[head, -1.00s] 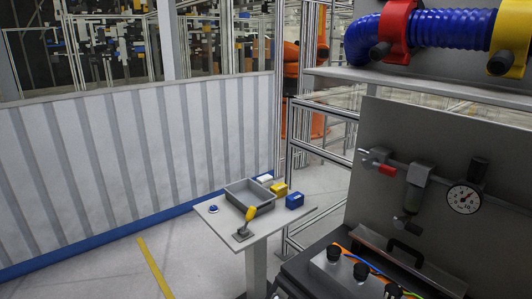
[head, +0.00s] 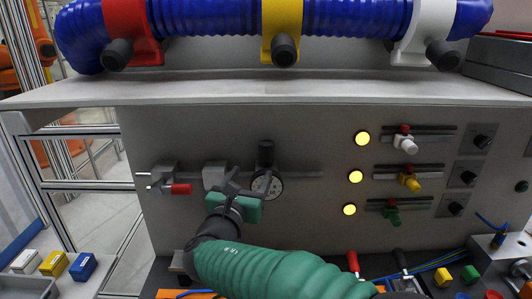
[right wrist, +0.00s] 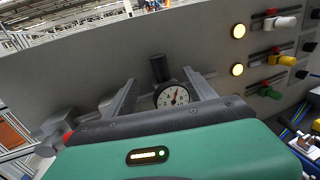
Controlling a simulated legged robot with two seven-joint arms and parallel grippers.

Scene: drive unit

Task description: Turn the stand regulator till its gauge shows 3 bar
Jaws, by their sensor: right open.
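The stand regulator has a black knob (head: 266,153) on top of a round white gauge (head: 272,187), mounted on the grey panel. The knob (right wrist: 159,68) and gauge (right wrist: 178,97) also show in the right wrist view. The gauge's needle points up and slightly right there, but its figures are too small to read. My right gripper (head: 240,178) is open and empty in front of the regulator. In the wrist view its two fingers stand apart on either side of the knob, and I see no contact. In the head view it partly hides the gauge. My left gripper is not in view.
A red-handled valve (head: 180,189) and a grey filter unit (head: 214,176) sit left of the gauge. Yellow lamps (head: 355,176) and coloured sliders (head: 410,183) are to the right. A shelf (head: 240,90) with a blue hose (head: 215,18) overhangs above.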

